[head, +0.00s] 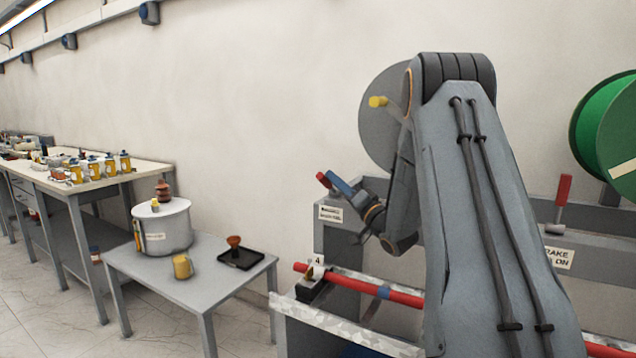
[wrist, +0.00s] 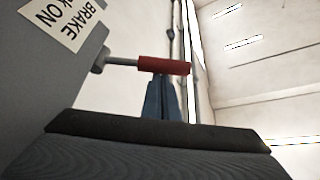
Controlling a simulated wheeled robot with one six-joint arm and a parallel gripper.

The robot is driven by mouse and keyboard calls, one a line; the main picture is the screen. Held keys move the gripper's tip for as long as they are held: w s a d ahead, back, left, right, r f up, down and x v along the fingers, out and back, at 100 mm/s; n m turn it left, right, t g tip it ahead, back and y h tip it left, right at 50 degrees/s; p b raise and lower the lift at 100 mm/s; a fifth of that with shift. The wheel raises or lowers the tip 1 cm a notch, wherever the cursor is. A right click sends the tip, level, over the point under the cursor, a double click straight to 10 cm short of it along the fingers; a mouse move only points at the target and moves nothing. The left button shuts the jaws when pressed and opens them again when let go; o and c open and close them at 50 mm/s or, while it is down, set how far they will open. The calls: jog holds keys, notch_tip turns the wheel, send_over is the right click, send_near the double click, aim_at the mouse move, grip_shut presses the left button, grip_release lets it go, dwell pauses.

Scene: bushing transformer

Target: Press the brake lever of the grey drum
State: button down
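The grey drum (head: 380,118) stands behind my arm, partly hidden by it, with a yellow knob on its face. Its brake lever (head: 323,180) has a red grip and stands up, tilted, at the left end of the grey stand. In the wrist view the lever's red grip (wrist: 164,66) and grey rod cross in front of my blue fingers. My gripper (head: 338,182) is just right of the lever in the head view; its fingers look together with nothing between them. I cannot tell whether they touch the lever.
A label (head: 331,213) is on the stand below the lever. A green drum (head: 606,125) and another red lever (head: 563,190) are at right. A red bar (head: 345,281) runs low in front. A small table (head: 222,268) with a white pot and yellow mug stands left.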

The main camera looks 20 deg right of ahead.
jog(key=shift+s+a+f, duration=0.15)
jog(key=shift+a+f, duration=0.1)
jog(key=shift+f, duration=0.1)
dwell(0.4)
